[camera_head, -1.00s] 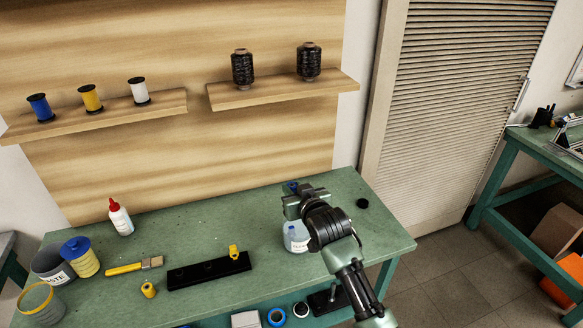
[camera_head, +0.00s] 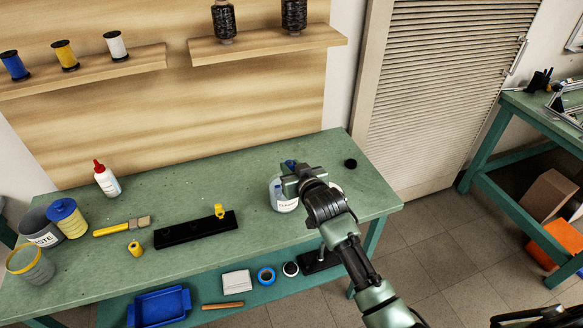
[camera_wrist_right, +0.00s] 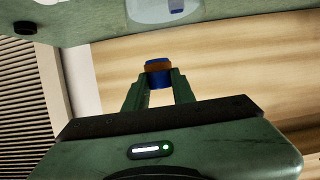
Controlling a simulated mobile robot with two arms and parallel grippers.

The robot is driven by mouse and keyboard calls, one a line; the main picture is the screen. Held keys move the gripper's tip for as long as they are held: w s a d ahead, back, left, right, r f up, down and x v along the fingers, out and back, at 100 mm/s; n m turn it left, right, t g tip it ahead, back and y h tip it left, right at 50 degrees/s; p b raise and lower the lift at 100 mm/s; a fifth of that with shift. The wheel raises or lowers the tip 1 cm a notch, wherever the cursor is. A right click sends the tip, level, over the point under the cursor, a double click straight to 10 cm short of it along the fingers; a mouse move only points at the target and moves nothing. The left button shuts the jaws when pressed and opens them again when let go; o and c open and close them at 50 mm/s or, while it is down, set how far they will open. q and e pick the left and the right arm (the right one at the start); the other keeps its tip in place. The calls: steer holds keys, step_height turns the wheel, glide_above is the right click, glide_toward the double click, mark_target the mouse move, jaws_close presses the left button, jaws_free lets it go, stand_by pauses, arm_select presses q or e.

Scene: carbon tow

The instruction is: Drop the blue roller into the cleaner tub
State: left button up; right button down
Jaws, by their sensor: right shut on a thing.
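My right gripper (camera_head: 290,168) is shut on the blue roller (camera_head: 290,162), over the bench's right part. In the right wrist view the roller (camera_wrist_right: 158,83) is blue with a brown band, between the fingertips of the gripper (camera_wrist_right: 158,78). The cleaner tub (camera_head: 284,204) is a pale, translucent container with a white label. It stands on the bench just below the gripper, which hides part of its top. The tub also shows cut off at the top of the wrist view (camera_wrist_right: 150,13), with a small blue patch on or in it.
A dark disc (camera_head: 350,163) lies right of the tub. A black bar (camera_head: 190,232) with a yellow piece, a brush (camera_head: 120,227), a glue bottle (camera_head: 106,180) and several tubs stand to the left. Wall shelves with spools are behind. Bare bench lies between bottle and cleaner tub.

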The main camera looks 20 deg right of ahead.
steer(key=c, duration=1.1)
jaws_free()
steer(key=shift+f, duration=0.1)
steer(key=b+v, duration=0.1)
steer(key=v, duration=0.6)
steer(key=shift+s, duration=0.35)
